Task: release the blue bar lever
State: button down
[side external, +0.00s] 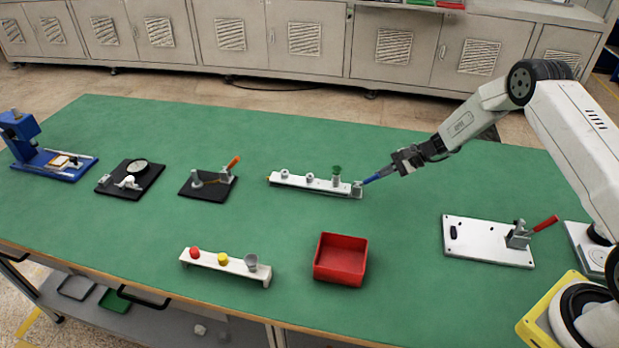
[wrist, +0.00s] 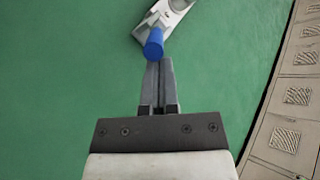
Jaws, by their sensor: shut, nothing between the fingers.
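The blue lever (side external: 379,174) sticks out to the upper right from the right end of a white bar fixture (side external: 288,181) on the green table. In the wrist view the blue lever (wrist: 154,42) shows end-on, just beyond my fingertips, with part of the fixture (wrist: 173,14) behind it. My gripper (side external: 396,168) is at the lever's free end, fingers pointing along it. In the wrist view my gripper (wrist: 158,62) has its fingers together, with nothing between them. I cannot tell whether the fingertips touch the lever.
A red tray (side external: 341,279) and a white rack with coloured knobs (side external: 226,263) stand in front. A white plate with a red-handled clamp (side external: 488,243) lies to the right. An orange-handled clamp (side external: 208,184) is to the left. The table (side external: 400,225) is clear around the lever.

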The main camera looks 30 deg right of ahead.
jog(key=shift+w+a+r, duration=0.1)
jog(key=shift+a+r, duration=0.4)
jog(key=shift+a, duration=0.15)
jog(key=shift+r, duration=0.85)
jog(key=shift+w, duration=0.1)
jog(key=shift+w+d+f, duration=0.2)
jog(key=shift+d+f, duration=0.15)
jog(key=shift+d, duration=0.45)
jog(key=shift+w+d+f, duration=0.2)
jog(key=shift+d+f, duration=0.15)
jog(key=shift+d, duration=0.45)
jog(key=shift+w+d+f, duration=0.2)
jog(key=shift+d+f, duration=0.15)
jog(key=shift+d, duration=0.45)
jog(key=v, duration=0.9)
jog(key=shift+r, duration=0.65)
